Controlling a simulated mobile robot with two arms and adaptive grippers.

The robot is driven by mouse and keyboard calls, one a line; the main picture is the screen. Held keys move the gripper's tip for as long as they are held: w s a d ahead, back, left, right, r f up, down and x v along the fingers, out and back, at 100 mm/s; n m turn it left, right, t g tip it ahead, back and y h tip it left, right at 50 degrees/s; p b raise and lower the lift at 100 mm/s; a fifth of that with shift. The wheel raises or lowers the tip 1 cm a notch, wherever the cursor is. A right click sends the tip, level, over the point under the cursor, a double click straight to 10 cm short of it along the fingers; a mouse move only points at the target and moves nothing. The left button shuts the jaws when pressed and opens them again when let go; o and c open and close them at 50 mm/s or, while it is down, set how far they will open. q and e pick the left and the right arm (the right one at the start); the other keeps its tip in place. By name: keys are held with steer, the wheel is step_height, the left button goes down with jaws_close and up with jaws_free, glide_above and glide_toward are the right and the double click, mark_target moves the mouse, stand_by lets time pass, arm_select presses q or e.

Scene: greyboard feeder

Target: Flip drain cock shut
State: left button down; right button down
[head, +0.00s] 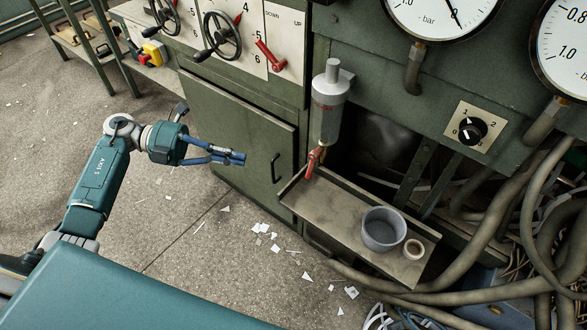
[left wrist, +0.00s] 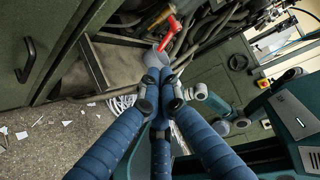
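The drain cock has a red lever (head: 314,161) under a grey cylindrical bowl (head: 327,108) on the green cabinet's front. In the head view the lever points downward, slightly to the left, above the left end of a metal shelf. The red lever also shows in the left wrist view (left wrist: 168,32), beyond my fingertips. My left gripper (head: 238,158) has blue fingers drawn together, with nothing between them. It is left of the lever, with a clear gap between. In the left wrist view the fingertips (left wrist: 158,66) meet just below the lever. My right gripper does not show.
The shelf (head: 335,210) below the cock carries a grey cup (head: 383,229) and a small roll (head: 414,249). A cabinet door handle (head: 274,168) is near my left gripper. Thick hoses (head: 470,290) lie at right. Paper scraps litter the floor.

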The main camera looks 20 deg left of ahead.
mark_target(313, 164)
arm_select(q)
steer(key=shift+d, duration=0.1)
